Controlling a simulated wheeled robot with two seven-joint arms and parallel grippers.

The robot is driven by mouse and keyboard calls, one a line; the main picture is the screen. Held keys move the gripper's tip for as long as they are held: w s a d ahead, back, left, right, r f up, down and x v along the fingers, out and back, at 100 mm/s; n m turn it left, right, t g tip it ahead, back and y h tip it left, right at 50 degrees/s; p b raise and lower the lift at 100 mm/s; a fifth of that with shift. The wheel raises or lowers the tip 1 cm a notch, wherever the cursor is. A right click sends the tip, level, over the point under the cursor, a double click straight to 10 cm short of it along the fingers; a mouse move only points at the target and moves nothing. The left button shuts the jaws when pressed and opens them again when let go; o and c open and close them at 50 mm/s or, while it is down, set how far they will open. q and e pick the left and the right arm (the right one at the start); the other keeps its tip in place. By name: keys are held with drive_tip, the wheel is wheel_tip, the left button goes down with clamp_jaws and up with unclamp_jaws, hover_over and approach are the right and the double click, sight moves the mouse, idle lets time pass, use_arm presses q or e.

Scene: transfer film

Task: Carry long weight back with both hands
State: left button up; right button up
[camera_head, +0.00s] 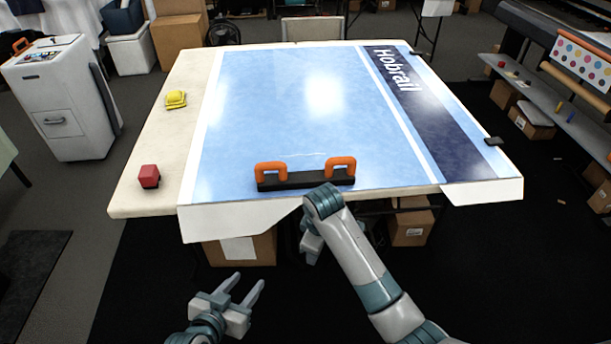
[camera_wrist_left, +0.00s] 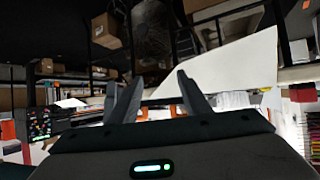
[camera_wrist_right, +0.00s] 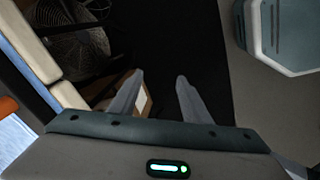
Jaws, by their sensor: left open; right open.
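The long weight (camera_head: 306,183) is a black bar with two orange handles. It lies flat near the front edge of the table, on the blue printed film (camera_head: 290,125). My left gripper (camera_head: 250,287) is open and empty, in front of and below the table edge, apart from the weight. My right gripper (camera_head: 312,243) is below the table's front edge and partly hidden by my right arm. Its fingers are apart and empty in the right wrist view (camera_wrist_right: 158,80). An orange handle (camera_wrist_right: 8,107) shows at that view's left edge.
The film overhangs the front edge of the cream table (camera_head: 150,120). A red block (camera_head: 149,177) and a yellow object (camera_head: 176,99) sit on the table's left side. A small dark piece (camera_head: 494,141) lies at the right edge. Cardboard boxes (camera_head: 410,225) stand under the table.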

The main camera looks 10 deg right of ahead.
drive_tip(key=w+r+n+h, duration=0.2)
drive_tip(key=w+r+n, duration=0.2)
drive_tip(key=w+r, duration=0.8)
drive_tip(key=n+h, duration=0.2)
drive_tip(key=h, duration=0.1)
approach(334, 158)
drive_tip(key=v, duration=0.6)
use_arm(q)
drive_tip(key=w+r+n+t, duration=0.1)
drive_tip(key=w+r+t, duration=0.2)
drive_tip(key=w, duration=0.4)
drive_tip(key=w+d+r+n+t+y, duration=0.1)
drive_tip(key=w+r+t, duration=0.2)
drive_tip(key=w, duration=0.4)
drive_tip(key=shift+w+d+r+t, duration=0.15)
drive_tip(key=shift+w+r+t, duration=0.15)
drive_tip(key=shift+r, duration=0.35)
use_arm(e)
drive_tip(key=shift+d, duration=0.25)
use_arm(q)
drive_tip(key=x, duration=1.7)
drive_tip(key=shift+w, duration=0.2)
use_arm(e)
drive_tip(key=x, duration=1.7)
drive_tip(key=shift+a+f, duration=0.15)
drive_tip(key=shift+f, duration=0.15)
use_arm(q)
clamp_jaws()
use_arm(e)
clamp_jaws()
